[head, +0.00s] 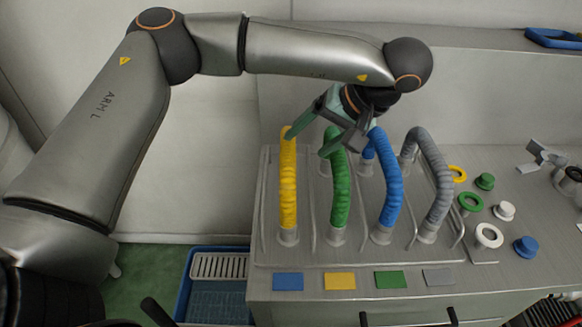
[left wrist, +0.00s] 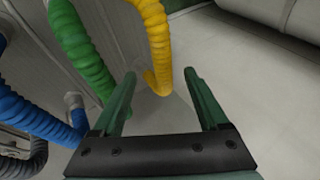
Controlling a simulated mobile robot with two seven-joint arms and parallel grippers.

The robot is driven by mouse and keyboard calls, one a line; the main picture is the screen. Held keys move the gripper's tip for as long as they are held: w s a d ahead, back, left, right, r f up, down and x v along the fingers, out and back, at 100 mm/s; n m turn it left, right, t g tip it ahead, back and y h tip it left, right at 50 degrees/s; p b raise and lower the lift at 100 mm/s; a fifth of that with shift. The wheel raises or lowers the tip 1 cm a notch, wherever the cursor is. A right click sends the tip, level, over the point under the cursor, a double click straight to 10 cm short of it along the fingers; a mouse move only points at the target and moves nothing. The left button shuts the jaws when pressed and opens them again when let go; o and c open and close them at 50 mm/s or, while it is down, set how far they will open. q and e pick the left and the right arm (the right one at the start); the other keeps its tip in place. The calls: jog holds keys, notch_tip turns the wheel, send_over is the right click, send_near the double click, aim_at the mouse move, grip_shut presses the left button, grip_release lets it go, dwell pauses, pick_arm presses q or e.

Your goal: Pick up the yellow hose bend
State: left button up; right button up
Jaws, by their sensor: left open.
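The yellow hose bend (head: 288,190) is the leftmost of a row of ribbed hose bends on the steel bench. Its front end stands in a metal socket, and its top reaches up to my left gripper (head: 309,143). That gripper is open and empty, with green fingers, above the tops of the yellow and green bends. In the left wrist view the yellow bend (left wrist: 155,40) runs down between the two fingertips (left wrist: 160,74), and I cannot tell whether they touch it.
The green bend (head: 338,190), blue bend (head: 389,195) and grey bend (head: 437,185) stand close by on the right, between thin metal rails. Coloured rings and caps (head: 489,236) lie farther right. A blue crate (head: 185,290) stands on the floor at the left.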

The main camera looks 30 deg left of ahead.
aim_at(291, 151)
pick_arm(q)
jog(key=x, duration=0.6)
jog(key=shift+w+a+r+p, duration=0.2)
jog(key=shift+a+r+p, duration=0.1)
jog(key=shift+a, duration=0.1)
jog(key=x, duration=0.6)
jog(key=shift+f+p, duration=0.2)
jog(key=shift+p, duration=0.2)
jog(key=shift+w+d, duration=0.1)
jog(key=shift+c, duration=0.4)
grip_shut()
jog(key=shift+r, duration=0.15)
